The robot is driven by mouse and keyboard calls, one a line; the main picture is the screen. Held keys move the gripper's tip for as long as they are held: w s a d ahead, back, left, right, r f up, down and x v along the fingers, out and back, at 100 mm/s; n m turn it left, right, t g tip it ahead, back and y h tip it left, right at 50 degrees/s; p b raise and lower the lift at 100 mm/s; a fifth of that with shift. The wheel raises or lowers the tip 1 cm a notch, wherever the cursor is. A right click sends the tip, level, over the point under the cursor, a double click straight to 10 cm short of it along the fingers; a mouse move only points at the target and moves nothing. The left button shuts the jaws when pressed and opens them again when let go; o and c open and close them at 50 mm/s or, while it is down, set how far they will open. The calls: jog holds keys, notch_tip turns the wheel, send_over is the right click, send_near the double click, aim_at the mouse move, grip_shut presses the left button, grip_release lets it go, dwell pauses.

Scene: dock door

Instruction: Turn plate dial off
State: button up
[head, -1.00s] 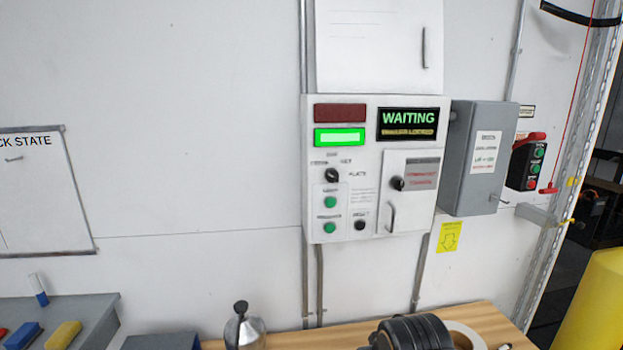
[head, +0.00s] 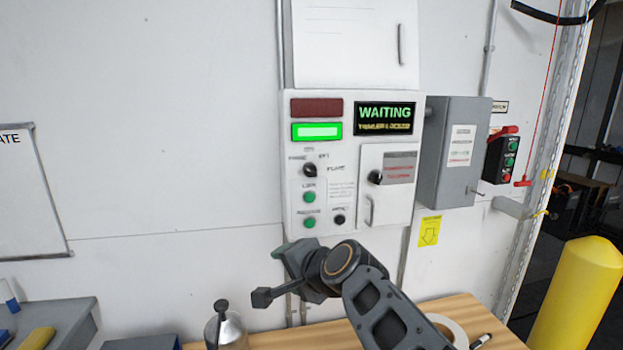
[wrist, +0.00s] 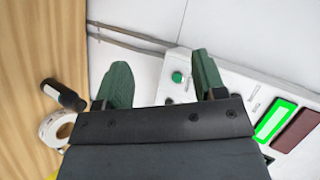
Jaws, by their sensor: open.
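The plate dial (head: 310,170) is a black round knob on the upper left of the white control panel (head: 350,222), below a lit green display. My gripper (head: 290,248) is in front of the panel's lower left edge, below the dial and apart from it in the head view. In the wrist view my gripper (wrist: 162,82) has its two green fingers spread with nothing between them but panel edge and wall. A green button (wrist: 177,77) shows between the fingers. The dial does not show clearly in the wrist view; the right finger and gripper body cover part of the panel.
A second black knob (head: 375,177) sits on the panel's small door. Two green buttons (head: 309,196) and a black button are below the dial. A grey box (head: 455,165) is right of the panel.

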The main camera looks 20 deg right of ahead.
jog(key=w+d+r+m+t+h, duration=0.1)
jog(key=w+d+r+m+t, duration=0.25)
jog(key=r+m, duration=0.3)
jog(key=m+t+h+b, duration=0.15)
jog(key=m+h, duration=0.35)
jog(key=m, duration=0.5)
send_near(313, 174)
jog(key=shift+t, duration=0.4)
jog(key=w, duration=0.3)
jog(key=w+d, duration=0.1)
jog(key=w, duration=0.6)
jog(key=shift+d+f, duration=0.25)
jog(key=c, duration=0.9)
jog(key=shift+m, duration=0.25)
